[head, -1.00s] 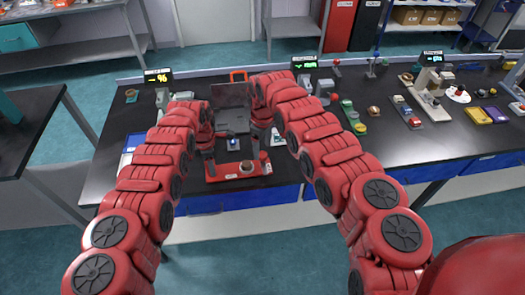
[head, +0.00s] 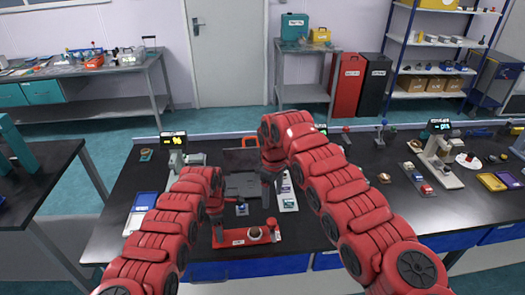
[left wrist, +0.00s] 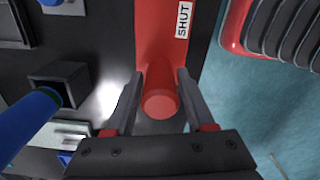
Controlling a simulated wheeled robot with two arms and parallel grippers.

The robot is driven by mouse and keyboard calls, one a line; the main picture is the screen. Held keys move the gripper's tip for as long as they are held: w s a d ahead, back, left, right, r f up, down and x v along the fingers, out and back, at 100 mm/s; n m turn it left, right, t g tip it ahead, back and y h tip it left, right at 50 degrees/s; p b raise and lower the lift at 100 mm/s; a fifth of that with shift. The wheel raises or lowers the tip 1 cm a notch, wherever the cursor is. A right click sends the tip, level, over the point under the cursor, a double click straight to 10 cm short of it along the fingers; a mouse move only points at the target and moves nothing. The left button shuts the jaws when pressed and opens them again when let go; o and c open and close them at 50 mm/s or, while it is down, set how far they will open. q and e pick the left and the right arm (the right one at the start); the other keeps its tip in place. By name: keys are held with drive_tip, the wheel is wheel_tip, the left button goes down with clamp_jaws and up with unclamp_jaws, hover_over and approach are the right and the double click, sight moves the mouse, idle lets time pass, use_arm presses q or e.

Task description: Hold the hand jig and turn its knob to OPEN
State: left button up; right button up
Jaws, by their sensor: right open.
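The red hand jig (head: 250,240) lies near the table's front edge, with white labels, a brown round part (head: 254,232) on top and a red upright part (head: 271,223) at its right end. In the left wrist view, the jig (left wrist: 162,30) carries a label reading SHUT. My left gripper (head: 216,225) is at the jig's left end. In the left wrist view, its fingers (left wrist: 160,82) flank a red cylindrical handle (left wrist: 160,102) closely on both sides. My right gripper (head: 271,188) is open and empty, behind and above the jig's right part. Which part is the knob is unclear.
Behind the jig stand a dark machine (head: 243,185) and a small blue-topped block (head: 242,209). A pale strip with small items (head: 288,205) is to the right. A blue tray (head: 145,205) lies left. Table to the right of the strip is largely clear.

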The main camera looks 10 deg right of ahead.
use_arm(q)
drive_tip(key=o, duration=0.3)
